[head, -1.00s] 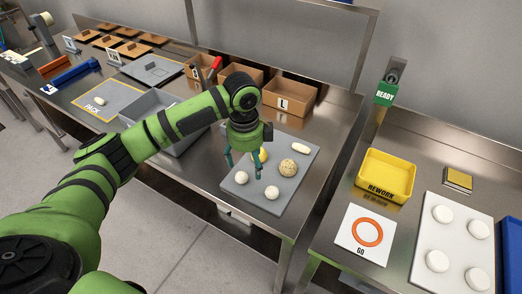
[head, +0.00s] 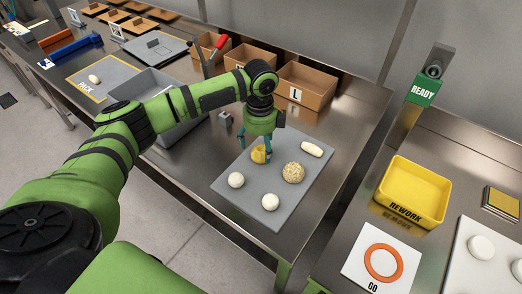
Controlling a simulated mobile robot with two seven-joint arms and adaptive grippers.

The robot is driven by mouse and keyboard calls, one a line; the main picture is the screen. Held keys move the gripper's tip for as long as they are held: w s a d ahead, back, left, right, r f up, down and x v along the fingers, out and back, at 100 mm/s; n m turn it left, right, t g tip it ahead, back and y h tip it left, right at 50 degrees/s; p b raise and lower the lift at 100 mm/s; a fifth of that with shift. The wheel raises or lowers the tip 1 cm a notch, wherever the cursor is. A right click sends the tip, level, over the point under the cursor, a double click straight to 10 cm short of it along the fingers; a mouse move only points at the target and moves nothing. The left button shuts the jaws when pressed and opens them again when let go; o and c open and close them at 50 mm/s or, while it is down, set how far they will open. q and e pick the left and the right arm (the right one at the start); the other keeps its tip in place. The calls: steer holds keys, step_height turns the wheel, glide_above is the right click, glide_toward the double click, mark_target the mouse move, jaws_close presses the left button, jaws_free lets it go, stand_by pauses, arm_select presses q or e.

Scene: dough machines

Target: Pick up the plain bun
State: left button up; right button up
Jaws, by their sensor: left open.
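A grey board (head: 252,218) lies on the steel table and bears several pieces of dough. Two plain white round buns, one at its left (head: 236,180) and one at its front (head: 270,202), lie apart from each other. A speckled round bun (head: 293,172) lies right of the middle, and a pale long roll (head: 311,149) lies at the back right. A yellowish bun (head: 259,155) lies at the back left. My left gripper (head: 257,157) is open and points down at the yellowish bun, whose edge it partly hides. I cannot tell whether they touch. My right gripper is not in view.
Cardboard boxes (head: 306,86) stand behind the board, one marked L. A grey bin (head: 150,82) is partly behind my left arm. A yellow REWORK tray (head: 410,190) and a GO card (head: 382,262) are on the right table, across a gap.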

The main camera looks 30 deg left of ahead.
mark_target(260, 148)
arm_select(q)
step_height(260, 148, down, 2)
steer(key=shift+f, duration=0.15)
steer(key=shift+w+f, duration=0.1)
steer(key=shift+f, duration=0.25)
steer(key=c, duration=1.3)
steer(key=shift+o, duration=0.2)
steer(key=shift+r, duration=0.1)
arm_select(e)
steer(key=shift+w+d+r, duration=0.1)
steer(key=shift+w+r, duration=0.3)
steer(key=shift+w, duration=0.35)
